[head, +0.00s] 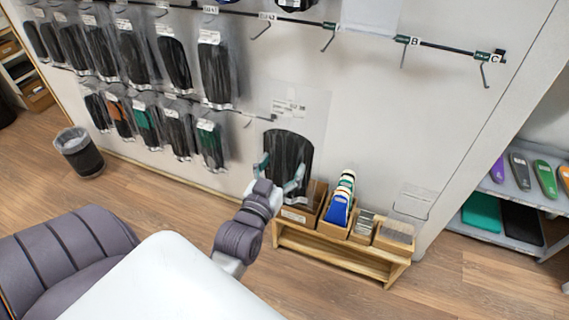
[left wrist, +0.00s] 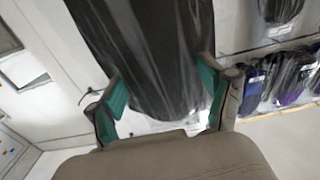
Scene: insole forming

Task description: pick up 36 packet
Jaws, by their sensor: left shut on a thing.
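A clear packet with a dark insole (head: 287,150) and a white label at its top is in front of the wall, near the lower rail. My left gripper (head: 280,178) is shut on this packet, with one green fingertip at each side edge. In the left wrist view the packet (left wrist: 150,60) fills the upper middle, and the left gripper (left wrist: 163,103) has its green pads against both sides. The number on the label is too small to read. My right gripper is not in view.
A low wooden bench (head: 335,261) with cardboard boxes stands just below and right of the packet. Several hanging packets (head: 175,62) fill the wall rails to the left. Empty hooks (head: 330,38) are at the upper right. A grey shelf (head: 515,190) with coloured insoles stands at the right.

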